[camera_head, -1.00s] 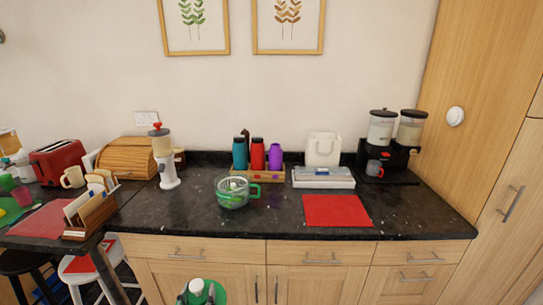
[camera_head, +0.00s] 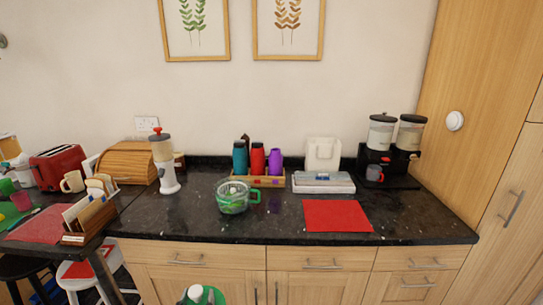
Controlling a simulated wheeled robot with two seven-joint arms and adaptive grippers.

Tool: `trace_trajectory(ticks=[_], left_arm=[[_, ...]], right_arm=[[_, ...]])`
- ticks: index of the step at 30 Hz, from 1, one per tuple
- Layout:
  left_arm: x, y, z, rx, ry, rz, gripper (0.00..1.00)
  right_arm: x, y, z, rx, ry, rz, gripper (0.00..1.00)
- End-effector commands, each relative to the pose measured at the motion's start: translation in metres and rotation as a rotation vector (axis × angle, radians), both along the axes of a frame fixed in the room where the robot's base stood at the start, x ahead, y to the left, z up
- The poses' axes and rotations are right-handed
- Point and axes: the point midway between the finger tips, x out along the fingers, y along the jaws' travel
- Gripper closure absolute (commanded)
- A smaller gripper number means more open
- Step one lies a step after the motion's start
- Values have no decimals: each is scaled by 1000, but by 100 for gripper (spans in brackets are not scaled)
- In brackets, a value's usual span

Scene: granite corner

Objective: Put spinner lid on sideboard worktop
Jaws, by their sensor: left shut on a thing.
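The spinner lid, a green disc (camera_head: 218,297) with a pale knob, shows at the bottom edge of the head view, in front of the cabinet doors and below the worktop. My left gripper (camera_head: 196,295) is shut on its knob; most of the gripper and part of the lid are cut off by the frame edge. The sideboard worktop (camera_head: 285,230) is dark speckled stone. The spinner bowl (camera_head: 232,199), clear with a green rim and handle, stands on it left of centre. My right gripper is not in view.
A red mat (camera_head: 337,216) lies right of the bowl. Behind stand a bottle crate (camera_head: 268,181), a white boxed item (camera_head: 323,184) and a cereal dispenser (camera_head: 386,160). A white grinder (camera_head: 168,175) stands left. Bare worktop shows at the front and between bowl and mat.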

Motion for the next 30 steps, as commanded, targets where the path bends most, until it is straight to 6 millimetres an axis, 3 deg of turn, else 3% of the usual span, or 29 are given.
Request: trace_trajectory(ticks=[22,30], left_arm=[[1,0,2,-1,-2,-1,77],[19,0,17,-4,-7,-22,77]], right_arm=[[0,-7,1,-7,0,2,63],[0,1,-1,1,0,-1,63]])
